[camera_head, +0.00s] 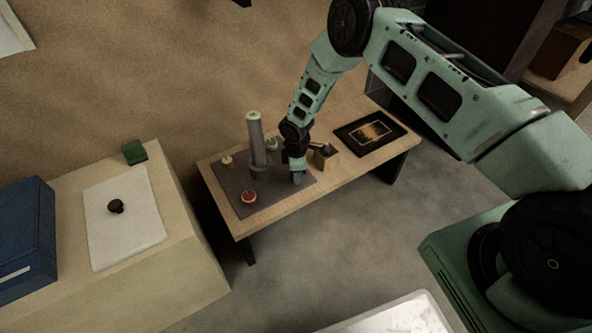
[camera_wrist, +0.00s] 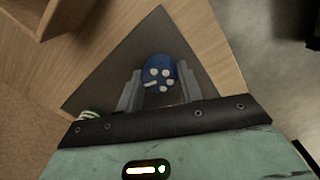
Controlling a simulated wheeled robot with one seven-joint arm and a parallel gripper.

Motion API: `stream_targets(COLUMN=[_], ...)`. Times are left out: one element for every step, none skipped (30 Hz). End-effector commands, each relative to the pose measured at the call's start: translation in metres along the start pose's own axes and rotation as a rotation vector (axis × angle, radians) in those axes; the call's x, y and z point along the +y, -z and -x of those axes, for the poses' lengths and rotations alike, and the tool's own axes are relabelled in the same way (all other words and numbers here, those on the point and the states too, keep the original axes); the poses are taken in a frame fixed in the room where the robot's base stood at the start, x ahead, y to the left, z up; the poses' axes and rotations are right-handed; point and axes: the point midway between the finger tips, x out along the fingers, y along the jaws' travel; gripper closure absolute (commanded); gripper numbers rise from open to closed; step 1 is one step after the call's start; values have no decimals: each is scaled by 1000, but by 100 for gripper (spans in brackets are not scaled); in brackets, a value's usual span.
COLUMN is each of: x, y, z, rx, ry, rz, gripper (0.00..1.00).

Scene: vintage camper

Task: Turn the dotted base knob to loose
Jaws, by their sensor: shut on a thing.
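The blue knob with white dots (camera_wrist: 157,71) sits on the dark grey base plate (camera_wrist: 120,62) in the wrist view. My gripper (camera_wrist: 160,82) has one grey finger on each side of the knob and is shut on it. In the head view my gripper (camera_head: 297,176) reaches down to the right part of the grey base plate (camera_head: 224,181). There the knob is mostly hidden by my gripper. A grey upright post (camera_head: 257,140) stands on the plate to the left of my gripper. The knob's turned position cannot be told.
A red knob (camera_head: 249,197), a yellow knob (camera_head: 227,161) and a green knob (camera_head: 271,144) are on the plate. A dark framed mat (camera_head: 370,133) lies farther right on the bench.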

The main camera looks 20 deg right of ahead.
Motion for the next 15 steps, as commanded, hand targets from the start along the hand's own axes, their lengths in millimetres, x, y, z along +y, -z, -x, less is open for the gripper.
stream_targets(x=[0, 0, 0, 0, 0, 0, 0, 0, 0, 0, 0, 0, 0, 0, 0], y=[0, 0, 0, 0, 0, 0, -1, -1, -1, -1, -1, -1, -1, -1, 0], z=[1, 0, 0, 0, 0, 0, 0, 0, 0, 0, 0, 0, 0, 0, 0], rx=[2, 3, 5, 6, 7, 8, 8, 9, 10, 10, 11, 11, 12, 12, 13], ry=[0, 0, 0, 0, 0, 0, 0, 0, 0, 0, 0, 0, 0, 0, 0], rz=[35, 56, 84, 103, 121, 144, 160, 174, 192, 203, 214, 228, 236, 244, 253], gripper=[86, 86, 86, 86, 86, 86, 86, 86, 86, 86, 86, 86, 86, 86, 86])
